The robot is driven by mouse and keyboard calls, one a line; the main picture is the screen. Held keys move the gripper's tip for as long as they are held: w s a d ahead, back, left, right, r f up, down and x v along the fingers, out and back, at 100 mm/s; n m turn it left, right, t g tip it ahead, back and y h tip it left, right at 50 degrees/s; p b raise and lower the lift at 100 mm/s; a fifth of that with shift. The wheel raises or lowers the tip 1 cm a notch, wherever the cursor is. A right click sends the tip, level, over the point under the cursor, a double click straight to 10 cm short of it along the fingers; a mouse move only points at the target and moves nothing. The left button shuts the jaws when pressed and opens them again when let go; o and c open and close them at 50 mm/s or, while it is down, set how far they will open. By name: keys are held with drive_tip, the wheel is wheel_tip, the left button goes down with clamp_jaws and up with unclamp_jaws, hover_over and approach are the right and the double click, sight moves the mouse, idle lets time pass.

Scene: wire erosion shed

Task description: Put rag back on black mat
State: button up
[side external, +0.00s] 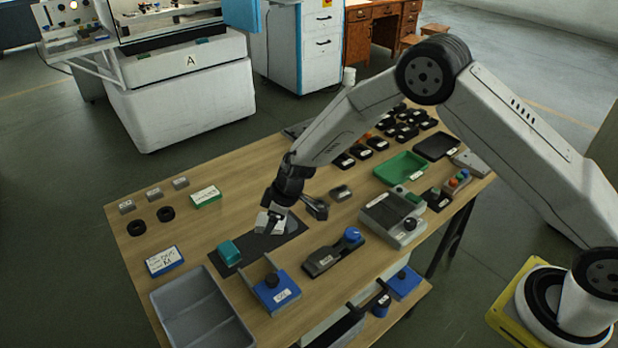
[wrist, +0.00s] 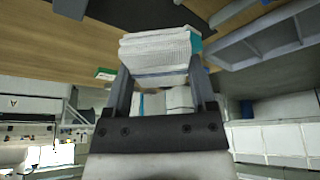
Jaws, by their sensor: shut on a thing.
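My gripper (side external: 274,212) points down over the black mat (side external: 256,247), shut on a white folded rag (side external: 268,223). In the wrist view the rag (wrist: 158,52) is a layered, ribbed white pad between the two fingers (wrist: 160,82). The mat's dark surface (wrist: 150,12) shows beyond it. A teal block (side external: 229,252) sits on the left end of the mat, and part of it shows behind the rag in the wrist view (wrist: 194,40). I cannot tell whether the rag touches the mat or hangs just above it.
A grey divided tray (side external: 200,310) and a blue-based fixture (side external: 275,290) stand in front of the mat. A black device with a blue knob (side external: 333,253) is to the right. Bare wood lies behind the mat.

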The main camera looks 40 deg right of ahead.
hover_over(256, 240)
drive_tip(key=s+d, duration=0.1)
drive_tip(key=shift+s+f, duration=0.2)
drive_tip(key=shift+f, duration=2.6)
drive_tip(key=shift+f, duration=0.1)
drive_tip(key=shift+w+f, duration=0.15)
drive_tip(key=shift+f, duration=1.5)
drive_tip(key=shift+f, duration=0.2)
drive_tip(key=o, duration=1.3)
drive_tip(key=shift+c, duration=0.2)
drive_tip(key=shift+r, duration=0.2)
